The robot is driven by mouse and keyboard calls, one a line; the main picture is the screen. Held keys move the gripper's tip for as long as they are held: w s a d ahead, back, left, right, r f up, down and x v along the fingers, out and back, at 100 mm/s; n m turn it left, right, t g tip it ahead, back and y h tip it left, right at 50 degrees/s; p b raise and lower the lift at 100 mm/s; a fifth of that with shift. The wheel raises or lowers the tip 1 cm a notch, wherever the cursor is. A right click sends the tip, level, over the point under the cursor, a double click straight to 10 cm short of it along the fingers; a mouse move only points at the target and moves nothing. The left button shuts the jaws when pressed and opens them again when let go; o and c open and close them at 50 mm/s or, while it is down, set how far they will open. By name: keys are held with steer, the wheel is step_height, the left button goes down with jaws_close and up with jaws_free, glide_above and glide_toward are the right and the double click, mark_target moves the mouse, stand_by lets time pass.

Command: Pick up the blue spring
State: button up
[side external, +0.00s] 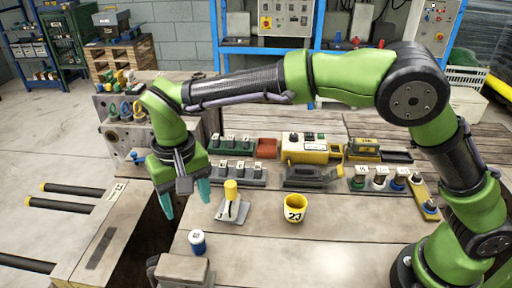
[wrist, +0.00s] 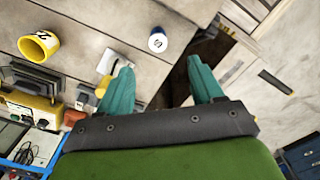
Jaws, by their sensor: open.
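A small blue cylinder with a pale, marked top (side external: 197,243) stands upright on the front left of the bench. It looks like the blue spring, but I cannot make out coils. In the wrist view it (wrist: 157,43) shows just beyond the gap between the fingertips. My gripper (side external: 186,199) has two teal fingers spread apart, pointing down, with nothing between them. In the wrist view my gripper (wrist: 160,67) is also empty. It is above and behind the cylinder, not touching it. Another blue piece (side external: 398,184) stands in the row at the right.
A yellow cup marked 23 (side external: 294,209) and a grey block with a yellow knob (side external: 232,205) stand to the right of my gripper. Behind are labelled grey blocks (side external: 238,172) and a yellow machine (side external: 312,155). A grey block (side external: 181,270) lies at the front edge. The front-middle bench is clear.

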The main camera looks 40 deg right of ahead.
mark_target(197, 237)
steer(key=shift+m, duration=0.6)
steer(key=f, duration=0.9)
steer(key=shift+w+a+f, duration=0.15)
steer(key=shift+w+f, duration=0.1)
steer(key=shift+d+f, duration=0.2)
steer(key=shift+f, duration=1.2)
steer(key=shift+d+f, duration=0.2)
steer(key=shift+f, duration=1.15)
steer(key=c, duration=1.2)
